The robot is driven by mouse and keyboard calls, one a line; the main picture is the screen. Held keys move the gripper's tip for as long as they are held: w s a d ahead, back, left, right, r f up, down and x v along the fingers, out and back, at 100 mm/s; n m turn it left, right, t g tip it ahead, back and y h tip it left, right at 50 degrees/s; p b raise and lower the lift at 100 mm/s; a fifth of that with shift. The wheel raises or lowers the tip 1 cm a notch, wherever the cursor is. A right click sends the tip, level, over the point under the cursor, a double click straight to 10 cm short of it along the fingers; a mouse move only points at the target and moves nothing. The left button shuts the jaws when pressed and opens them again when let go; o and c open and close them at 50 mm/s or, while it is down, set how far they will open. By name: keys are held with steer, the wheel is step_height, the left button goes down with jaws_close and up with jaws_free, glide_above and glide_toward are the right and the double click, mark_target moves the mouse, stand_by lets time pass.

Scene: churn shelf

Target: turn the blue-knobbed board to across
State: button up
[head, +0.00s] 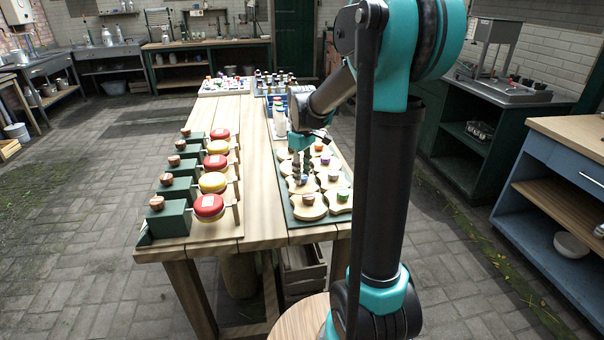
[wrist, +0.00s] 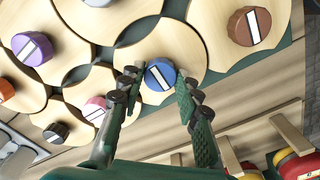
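The blue-knobbed board is a pale round wooden disc (wrist: 150,45) with a blue knob (wrist: 161,74) that bears a white stripe. In the wrist view the stripe slants from upper left to lower right. My gripper (wrist: 158,83) is open, with one finger on each side of the blue knob and a small gap visible to each. Whether the fingertips are level with the knob or above it, I cannot tell. In the head view my gripper (head: 301,178) is down over the left column of discs and mostly hides the blue knob.
Neighbouring discs carry a purple knob (wrist: 33,47), a brown knob (wrist: 249,26) and a pink knob (wrist: 94,110), close around the blue one. A green rack with red and yellow round pieces (head: 209,206) stands left on the table (head: 258,190). The table's middle strip is clear.

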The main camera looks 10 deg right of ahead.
steer(key=o, duration=0.3)
steer(key=shift+o, duration=0.2)
step_height(320, 180, up, 12)
stand_by(0.5)
